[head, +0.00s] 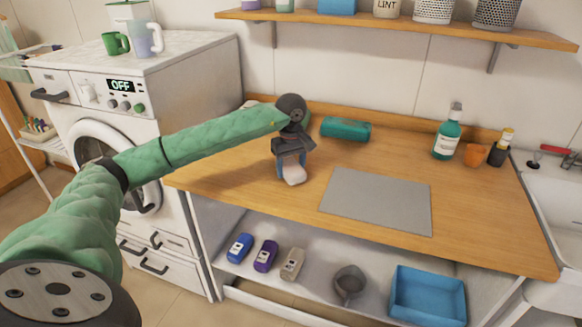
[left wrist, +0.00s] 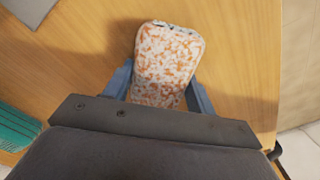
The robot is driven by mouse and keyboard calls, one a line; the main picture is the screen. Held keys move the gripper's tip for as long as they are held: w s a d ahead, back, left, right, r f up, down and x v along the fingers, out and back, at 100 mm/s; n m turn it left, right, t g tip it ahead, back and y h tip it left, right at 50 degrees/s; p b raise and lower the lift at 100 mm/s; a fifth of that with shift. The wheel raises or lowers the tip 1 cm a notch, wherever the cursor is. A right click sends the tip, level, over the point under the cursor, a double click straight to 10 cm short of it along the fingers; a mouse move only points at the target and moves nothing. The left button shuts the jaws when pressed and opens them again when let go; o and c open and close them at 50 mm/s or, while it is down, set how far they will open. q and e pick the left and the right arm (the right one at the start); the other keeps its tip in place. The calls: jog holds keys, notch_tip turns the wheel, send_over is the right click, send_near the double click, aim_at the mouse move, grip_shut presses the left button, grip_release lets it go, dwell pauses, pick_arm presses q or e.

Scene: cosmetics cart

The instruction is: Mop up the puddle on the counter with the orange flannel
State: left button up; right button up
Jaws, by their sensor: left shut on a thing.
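My left gripper (head: 291,163) is over the left part of the wooden counter (head: 235,160). It is shut on a padded, round-cornered white cloth with orange speckles, which I take for the orange flannel (head: 294,177). In the left wrist view the flannel (left wrist: 168,55) sticks out between the blue-grey fingers, above or on the wood; I cannot tell whether it touches. I cannot make out a puddle in either view. My right gripper is not in view.
A grey mat (head: 375,201) lies right of the gripper. A teal roll (head: 346,129) lies behind. A green bottle (head: 447,136), an orange item (head: 476,155) and a dark bottle (head: 499,150) stand by the sink (head: 555,190). A washing machine (head: 195,90) stands left.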

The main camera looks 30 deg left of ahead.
aim_at(301, 167)
pick_arm(q)
jog(key=shift+f, duration=0.25)
jog(key=shift+d, duration=0.1)
jog(key=shift+w+d+r+b, duration=0.1)
jog(key=shift+w+d+b, duration=0.15)
jog(key=shift+d, duration=0.45)
jog(key=shift+w+d+r+b, duration=0.15)
jog(key=shift+d+b, duration=0.1)
jog(key=shift+d, duration=0.45)
jog(key=shift+w+d+f+b, duration=0.15)
jog(key=shift+d+b, duration=0.1)
jog(key=shift+d, duration=0.45)
jog(key=shift+w+d+f+b, duration=0.1)
jog(key=shift+w+d+b, duration=0.1)
jog(key=shift+d, duration=0.5)
notch_tip(301, 167, up, 8)
jog(key=p, duration=0.2)
